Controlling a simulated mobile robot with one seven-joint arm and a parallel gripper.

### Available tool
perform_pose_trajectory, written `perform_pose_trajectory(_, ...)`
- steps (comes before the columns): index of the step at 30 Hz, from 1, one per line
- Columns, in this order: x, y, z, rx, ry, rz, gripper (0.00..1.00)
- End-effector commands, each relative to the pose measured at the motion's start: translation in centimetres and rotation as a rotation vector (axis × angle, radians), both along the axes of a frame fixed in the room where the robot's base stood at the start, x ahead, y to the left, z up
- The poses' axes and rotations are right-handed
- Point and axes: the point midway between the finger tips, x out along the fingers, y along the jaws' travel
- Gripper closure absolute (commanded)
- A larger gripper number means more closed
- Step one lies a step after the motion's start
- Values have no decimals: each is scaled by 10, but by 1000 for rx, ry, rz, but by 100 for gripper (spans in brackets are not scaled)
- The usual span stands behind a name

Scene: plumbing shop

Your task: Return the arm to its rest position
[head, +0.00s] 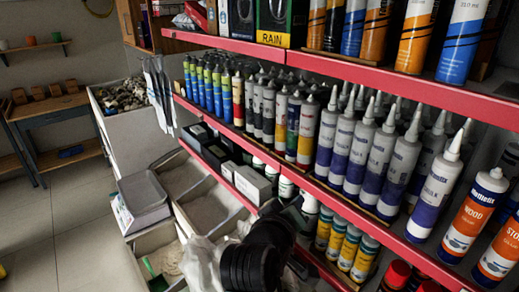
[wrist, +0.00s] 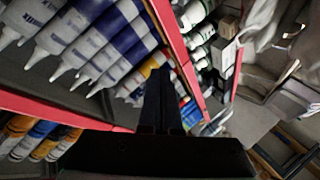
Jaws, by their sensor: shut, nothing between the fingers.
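My gripper (wrist: 162,74) shows in the wrist view as two dark fingers close together, with nothing between them. In the wrist view they lie across the picture of the shelves, which appears upside down, with white-and-purple sealant tubes to their left. In the head view my dark arm is at the bottom centre, in front of the lower shelf. The fingertips cannot be made out there.
Red-edged shelves (head: 345,72) with purple-and-white tubes (head: 368,155) and orange cartridges (head: 470,215) fill the right. Bins (head: 213,205) and a grey scale-like tray (head: 143,192) stand left of my arm. Open floor (head: 75,235) lies at left, before a workbench (head: 50,108).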

Motion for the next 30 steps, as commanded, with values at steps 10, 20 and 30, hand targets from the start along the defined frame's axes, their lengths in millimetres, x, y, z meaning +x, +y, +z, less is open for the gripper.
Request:
perform_pose_trajectory(10,-64,39,259,368,-774,215,100)
perform_pose_trajectory(20,-185,71,388,593,-1207,501,100)
perform_pose_trajectory(30,-204,75,401,621,-1256,546,100)
